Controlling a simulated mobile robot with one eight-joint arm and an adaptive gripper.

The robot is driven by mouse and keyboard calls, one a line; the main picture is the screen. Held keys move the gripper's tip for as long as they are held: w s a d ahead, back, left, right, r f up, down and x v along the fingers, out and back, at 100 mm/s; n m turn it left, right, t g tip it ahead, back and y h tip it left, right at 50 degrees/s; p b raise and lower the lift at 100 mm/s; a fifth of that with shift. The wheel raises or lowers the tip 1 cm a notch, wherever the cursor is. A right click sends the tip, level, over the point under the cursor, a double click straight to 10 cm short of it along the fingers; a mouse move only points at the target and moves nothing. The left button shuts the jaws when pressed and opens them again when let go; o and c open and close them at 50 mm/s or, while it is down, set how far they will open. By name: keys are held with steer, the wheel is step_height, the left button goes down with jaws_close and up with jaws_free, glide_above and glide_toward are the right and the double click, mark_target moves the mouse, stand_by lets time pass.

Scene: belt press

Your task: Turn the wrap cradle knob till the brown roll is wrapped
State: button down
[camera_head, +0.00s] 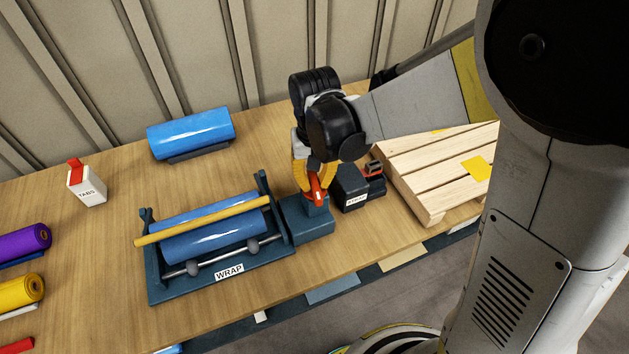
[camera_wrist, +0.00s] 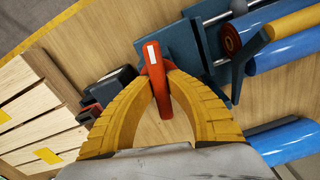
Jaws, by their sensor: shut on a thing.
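The wrap cradle (camera_head: 222,285), dark blue and labelled WRAP, stands on the table. A roll (camera_head: 210,240) lies in it with a blue outer surface; its brown-red end (camera_wrist: 230,40) shows in the wrist view. A yellow bar (camera_head: 203,220) lies across the roll. The red knob (camera_wrist: 158,85) with a white mark is on the block at the cradle's right end. My gripper (camera_head: 314,186) has its yellow fingers shut on the knob from both sides, seen also in the wrist view (camera_wrist: 161,72). No brown surface shows along the roll's top.
A blue film roll (camera_head: 190,134) lies behind the cradle. A white TABS box (camera_head: 86,184) stands at left, with purple (camera_head: 22,243) and yellow (camera_head: 18,291) rolls. A dark labelled device (camera_head: 352,188) and a wooden pallet (camera_head: 430,165) are close on the right.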

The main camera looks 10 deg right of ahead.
steer(key=m, duration=0.4)
steer(key=shift+m, duration=0.4)
steer(key=m, duration=0.4)
steer(key=shift+m+b, duration=0.3)
steer(key=shift+b, duration=0.1)
steer(key=m, duration=0.4)
steer(key=shift+m, duration=0.3)
steer(key=m, duration=0.4)
steer(key=shift+m, duration=0.4)
steer(key=c, duration=1.3)
jaws_free()
steer(key=shift+c, duration=0.2)
